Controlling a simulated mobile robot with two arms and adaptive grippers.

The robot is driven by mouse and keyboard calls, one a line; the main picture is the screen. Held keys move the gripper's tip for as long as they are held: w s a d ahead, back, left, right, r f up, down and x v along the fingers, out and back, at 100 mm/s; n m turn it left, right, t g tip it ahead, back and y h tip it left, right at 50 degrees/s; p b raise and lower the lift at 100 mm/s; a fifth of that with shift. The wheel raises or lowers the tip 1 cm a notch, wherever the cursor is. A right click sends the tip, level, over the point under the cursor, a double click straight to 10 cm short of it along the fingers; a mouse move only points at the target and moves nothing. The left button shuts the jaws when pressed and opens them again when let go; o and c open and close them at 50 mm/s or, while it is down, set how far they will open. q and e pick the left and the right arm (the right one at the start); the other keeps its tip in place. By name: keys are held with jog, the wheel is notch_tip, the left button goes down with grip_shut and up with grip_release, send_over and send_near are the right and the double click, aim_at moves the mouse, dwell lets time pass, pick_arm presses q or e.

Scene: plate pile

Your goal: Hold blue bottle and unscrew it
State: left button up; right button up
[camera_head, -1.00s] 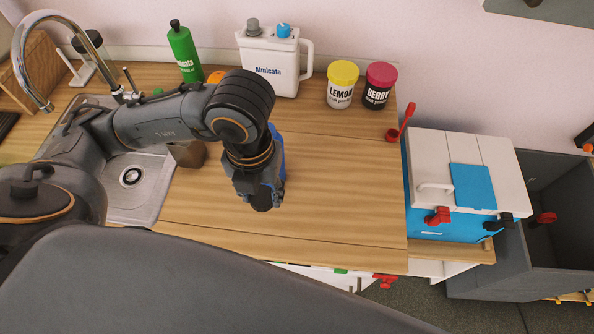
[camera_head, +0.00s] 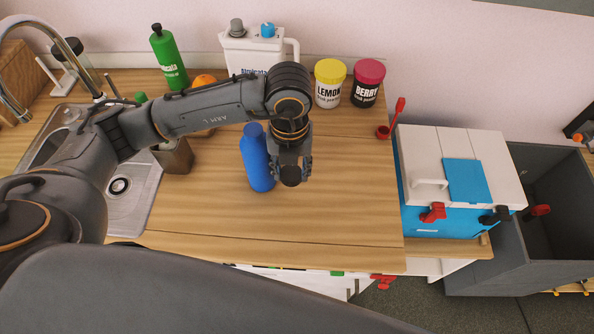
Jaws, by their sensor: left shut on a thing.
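The blue bottle (camera_head: 257,163) stands on the wooden counter in the middle of the head view. Whether the gripper touches the bottle's side is hard to tell. My right gripper is not in view.
A green bottle (camera_head: 169,60), a white jug (camera_head: 253,55), an orange (camera_head: 204,79), a lemon tub (camera_head: 329,85) and a berry tub (camera_head: 367,84) stand along the wall. A sink (camera_head: 133,203) lies left, a blue-white box (camera_head: 455,180) right. The front counter is clear.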

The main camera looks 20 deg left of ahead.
aim_at(297, 170)
pick_arm(q)
jog(key=w+f, duration=0.2)
jog(key=shift+d+f+p, duration=0.25)
jog(key=shift+f+p, duration=0.05)
notch_tip(297, 170, down, 3)
jog(key=shift+f, duration=0.1)
jog(key=shift+f, duration=0.15)
jog(key=o, duration=1)
